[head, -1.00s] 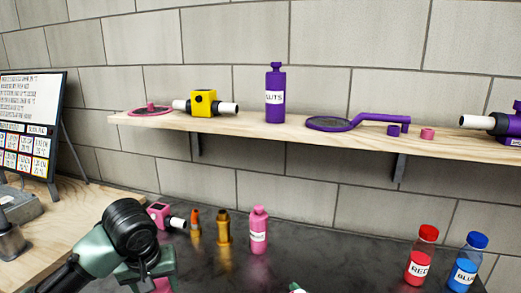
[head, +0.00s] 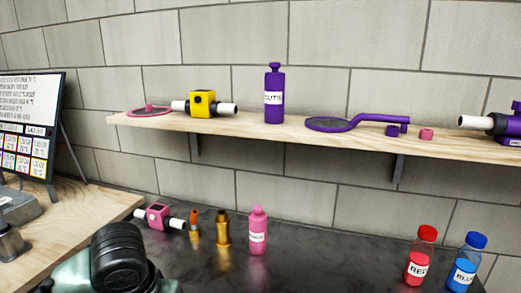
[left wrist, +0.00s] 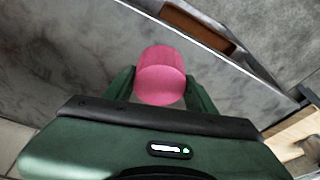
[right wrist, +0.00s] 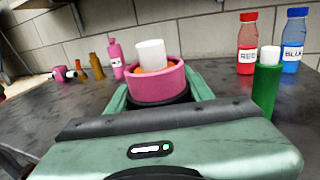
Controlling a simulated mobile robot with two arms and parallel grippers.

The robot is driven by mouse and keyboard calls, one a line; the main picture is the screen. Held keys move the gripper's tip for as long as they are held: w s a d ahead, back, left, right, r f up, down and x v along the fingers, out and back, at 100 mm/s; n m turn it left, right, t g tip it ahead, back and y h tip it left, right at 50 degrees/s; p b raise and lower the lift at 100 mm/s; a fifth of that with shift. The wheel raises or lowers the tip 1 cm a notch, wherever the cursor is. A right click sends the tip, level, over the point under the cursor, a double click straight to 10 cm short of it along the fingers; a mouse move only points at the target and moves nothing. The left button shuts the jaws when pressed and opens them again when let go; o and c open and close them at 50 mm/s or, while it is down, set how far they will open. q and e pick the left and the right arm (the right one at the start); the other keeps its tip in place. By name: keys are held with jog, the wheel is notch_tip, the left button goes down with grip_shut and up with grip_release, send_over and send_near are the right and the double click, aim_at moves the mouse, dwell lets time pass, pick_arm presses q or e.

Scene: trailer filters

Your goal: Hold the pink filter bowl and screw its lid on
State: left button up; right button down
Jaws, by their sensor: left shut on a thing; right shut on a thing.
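In the right wrist view my right gripper (right wrist: 160,97) is shut on a round, open-topped pink piece, which looks like the filter bowl (right wrist: 156,83). A white cylinder (right wrist: 151,55) stands up out of it, with orange around its foot. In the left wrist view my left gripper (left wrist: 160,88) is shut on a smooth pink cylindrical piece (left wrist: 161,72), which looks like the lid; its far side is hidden. The two pink pieces do not show together in any view, so I cannot tell how far apart they are. Neither gripper's fingers show in the head view.
On the dark counter stand a pink block with white pipe ends (head: 158,216), orange and brass fittings (head: 223,229), a pink bottle (head: 258,231), and red (head: 421,257) and blue (head: 467,263) bottles. A green white-topped container (right wrist: 266,85) stands close right of my right gripper. A wooden shelf (head: 250,126) runs above.

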jog(key=w+a+n+g+y, duration=0.2)
jog(key=w+a+n+y, duration=0.1)
jog(key=a, duration=0.4)
jog(key=w+a+r+n+g+y, duration=0.1)
jog(key=w+a+n+g+y, duration=0.1)
jog(key=a+n+y, duration=0.3)
jog(key=w+a+y, duration=0.1)
jog(key=a+y, duration=0.1)
jog(key=y, duration=0.1)
jog(key=shift+y, duration=0.3)
pick_arm(q)
jog(key=s+d+r+m+g+h, duration=0.1)
jog(key=s+d+r+m, duration=0.1)
jog(key=d+r+m, duration=0.3)
jog(key=s+d+r+m+g+h, duration=0.2)
jog(key=d+r+m, duration=0.4)
jog(key=d+m, duration=0.8)
jog(key=d, duration=0.7)
jog(key=shift+r, duration=0.15)
jog(key=shift+a, duration=0.1)
jog(key=shift+f, duration=2)
